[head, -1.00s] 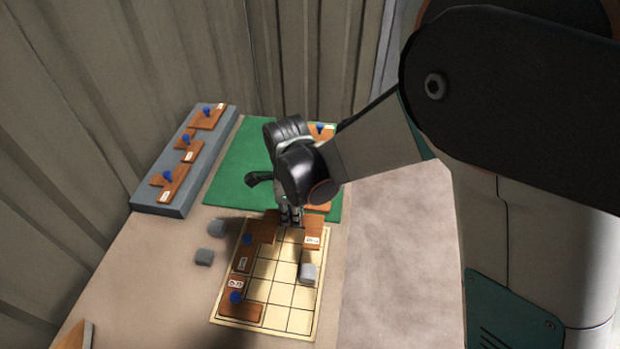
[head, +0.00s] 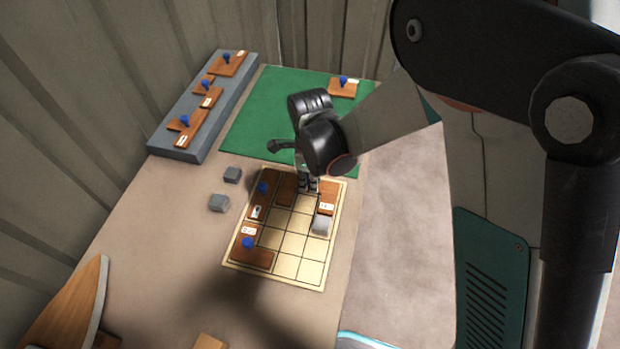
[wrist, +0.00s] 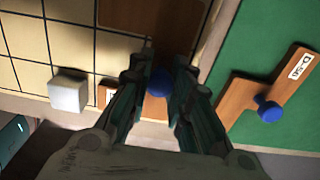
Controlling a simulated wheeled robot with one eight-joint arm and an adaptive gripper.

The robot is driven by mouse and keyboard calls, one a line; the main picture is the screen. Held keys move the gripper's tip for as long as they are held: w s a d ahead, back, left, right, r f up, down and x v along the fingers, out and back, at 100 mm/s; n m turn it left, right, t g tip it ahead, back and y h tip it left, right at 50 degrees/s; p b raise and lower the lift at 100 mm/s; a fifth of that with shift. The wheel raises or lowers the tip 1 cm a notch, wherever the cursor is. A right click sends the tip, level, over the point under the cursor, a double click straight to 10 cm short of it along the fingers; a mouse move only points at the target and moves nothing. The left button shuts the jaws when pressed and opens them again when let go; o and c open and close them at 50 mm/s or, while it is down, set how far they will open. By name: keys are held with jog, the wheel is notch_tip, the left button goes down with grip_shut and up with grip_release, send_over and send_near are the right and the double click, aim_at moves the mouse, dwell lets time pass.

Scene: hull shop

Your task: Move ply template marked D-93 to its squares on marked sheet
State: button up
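My gripper (head: 308,184) is shut on the blue knob (wrist: 158,83) of a brown ply template (head: 328,193). This template is over the far rows of the yellow marked sheet (head: 288,267); I cannot tell whether it touches the sheet. Its white label is too small to read in the head view and mostly hidden in the wrist view, so D-93 is not legible. My fingers and wrist hide its middle. Two other templates with blue knobs lie along the sheet's left side, one far (head: 265,180) and one near (head: 252,258).
A grey block (head: 321,224) stands on the sheet's right side, close to the held template. Two grey blocks (head: 232,174) (head: 218,203) are left of the sheet. A D-56 template (wrist: 262,92) lies on the green mat (head: 262,115). A grey shelf (head: 176,145) holds several templates.

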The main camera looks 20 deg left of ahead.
jog(key=o, duration=0.4)
jog(key=shift+c, duration=0.2)
notch_tip(320, 180, up, 12)
jog(key=p, duration=0.4)
jog(key=shift+r, duration=0.15)
